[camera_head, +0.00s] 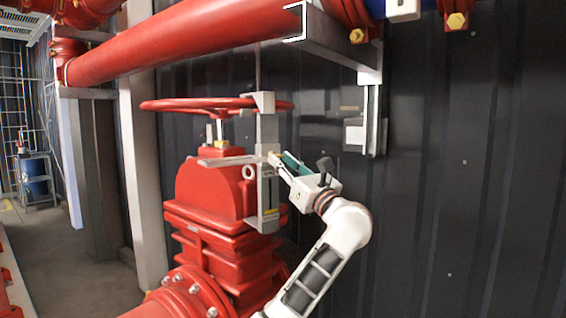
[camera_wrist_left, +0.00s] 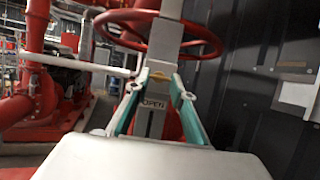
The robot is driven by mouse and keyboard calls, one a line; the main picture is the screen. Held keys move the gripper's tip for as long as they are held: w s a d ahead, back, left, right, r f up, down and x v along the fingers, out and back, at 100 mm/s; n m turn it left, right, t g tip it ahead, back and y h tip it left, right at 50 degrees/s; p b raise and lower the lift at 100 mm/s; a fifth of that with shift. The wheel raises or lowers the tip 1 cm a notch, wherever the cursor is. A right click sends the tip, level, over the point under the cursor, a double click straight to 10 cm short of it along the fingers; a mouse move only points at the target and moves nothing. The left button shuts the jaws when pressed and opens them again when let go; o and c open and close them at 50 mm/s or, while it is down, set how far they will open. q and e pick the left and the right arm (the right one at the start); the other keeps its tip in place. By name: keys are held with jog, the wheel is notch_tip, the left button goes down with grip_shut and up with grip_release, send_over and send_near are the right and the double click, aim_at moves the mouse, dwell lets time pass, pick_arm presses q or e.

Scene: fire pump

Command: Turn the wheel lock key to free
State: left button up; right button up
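A grey metal wheel lock (camera_head: 267,130) hangs upright on the rim of the red handwheel (camera_head: 180,104). In the left wrist view the lock (camera_wrist_left: 165,40) runs up the middle, with an "OPEN" label on its lower part. A small brass-coloured key (camera_wrist_left: 160,73) sticks out of the lock's front. My left gripper (camera_head: 279,163) is at the lock's right side in the head view, close to the key. In the left wrist view its green-padded fingers (camera_wrist_left: 160,82) are apart, with their tips on either side of the key. Contact with the key cannot be told. My right gripper is not in view.
The red valve body (camera_head: 215,205) stands below the wheel. A thick red pipe (camera_head: 185,45) runs above, on a grey bracket (camera_head: 335,45). A dark ribbed wall (camera_head: 470,180) is close behind my left arm.

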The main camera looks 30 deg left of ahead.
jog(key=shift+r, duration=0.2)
pick_arm(q)
jog(key=m+t+h+p, duration=0.1)
jog(key=m+h, duration=0.1)
jog(key=m, duration=0.5)
jog(key=m+t+h+p, duration=0.1)
jog(key=m+h, duration=0.2)
jog(key=m, duration=0.4)
jog(key=s+r+m+t+h+p, duration=0.1)
jog(key=m+t+h, duration=0.1)
jog(key=m, duration=0.5)
jog(key=shift+a+r+m+h, duration=0.1)
jog(key=shift+a+m+h, duration=0.1)
jog(key=shift+m+h, duration=0.2)
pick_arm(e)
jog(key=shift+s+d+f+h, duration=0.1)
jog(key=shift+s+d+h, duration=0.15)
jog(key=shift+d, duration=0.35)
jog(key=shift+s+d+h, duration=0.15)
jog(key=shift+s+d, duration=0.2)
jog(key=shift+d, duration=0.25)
pick_arm(q)
jog(key=shift+m, duration=0.4)
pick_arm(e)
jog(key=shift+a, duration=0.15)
